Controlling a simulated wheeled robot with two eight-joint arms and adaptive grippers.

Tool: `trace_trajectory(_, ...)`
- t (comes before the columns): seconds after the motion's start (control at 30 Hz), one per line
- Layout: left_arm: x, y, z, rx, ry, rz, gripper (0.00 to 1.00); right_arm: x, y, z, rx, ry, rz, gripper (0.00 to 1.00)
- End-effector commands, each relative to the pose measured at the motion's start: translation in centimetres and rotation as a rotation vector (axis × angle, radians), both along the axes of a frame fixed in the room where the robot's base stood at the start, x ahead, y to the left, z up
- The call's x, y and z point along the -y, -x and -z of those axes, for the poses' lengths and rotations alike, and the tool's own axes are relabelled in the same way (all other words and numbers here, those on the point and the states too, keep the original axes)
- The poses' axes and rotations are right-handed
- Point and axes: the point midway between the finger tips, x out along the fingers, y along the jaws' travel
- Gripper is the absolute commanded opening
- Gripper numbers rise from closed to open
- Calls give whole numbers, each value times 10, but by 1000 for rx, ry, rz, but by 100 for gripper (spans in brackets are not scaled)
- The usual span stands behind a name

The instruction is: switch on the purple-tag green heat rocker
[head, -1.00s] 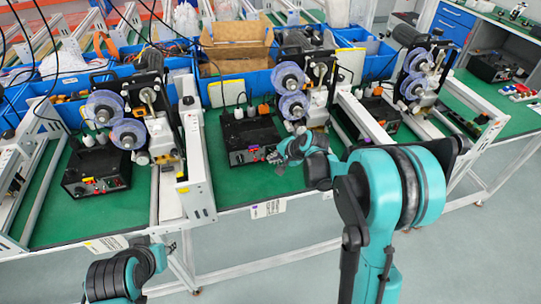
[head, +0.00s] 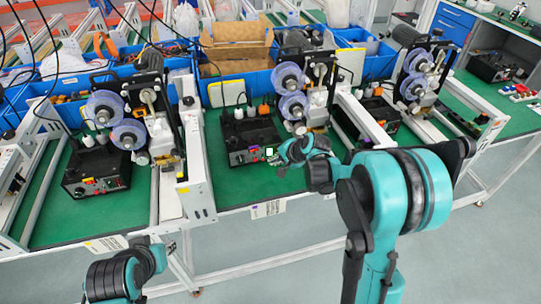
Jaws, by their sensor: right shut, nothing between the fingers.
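The purple tag (head: 254,210) is on the front edge of the middle station, beside a white label. The black control box (head: 250,136) of that station stands on the green mat behind the tag. At the right of its front panel, the green heat rocker (head: 270,152) shows as a bright green-white spot, as if lit. My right gripper (head: 281,158) is shut and empty, just right of the rocker, with a small gap seeming to show between them. My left gripper (head: 160,256) is low at the left, away from the boxes; its fingers are too small to read.
A similar control box (head: 97,172) is at the left station, which has a yellow tag (head: 89,245). Machines with clear purple-blue reels (head: 292,105) stand beside the boxes. White rails (head: 197,165) divide the stations. The green mat in front of the middle box is clear.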

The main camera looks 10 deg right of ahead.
Motion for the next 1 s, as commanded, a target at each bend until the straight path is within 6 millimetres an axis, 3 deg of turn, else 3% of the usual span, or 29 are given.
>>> trace_trajectory(0.33, 0, 0, 0, 0, 0, 0, 30, 0, 3, -1, 0, 0, 0, 0)
trace_trajectory(0.8, 0, 0, -6, 0, 0, 0, 30, 2, 46, -7, 0, -1, 1, 0)
trace_trajectory(1.0, 0, 0, -6, 0, 0, 0, 30, 2, 50, -8, 0, 0, 0, 0)
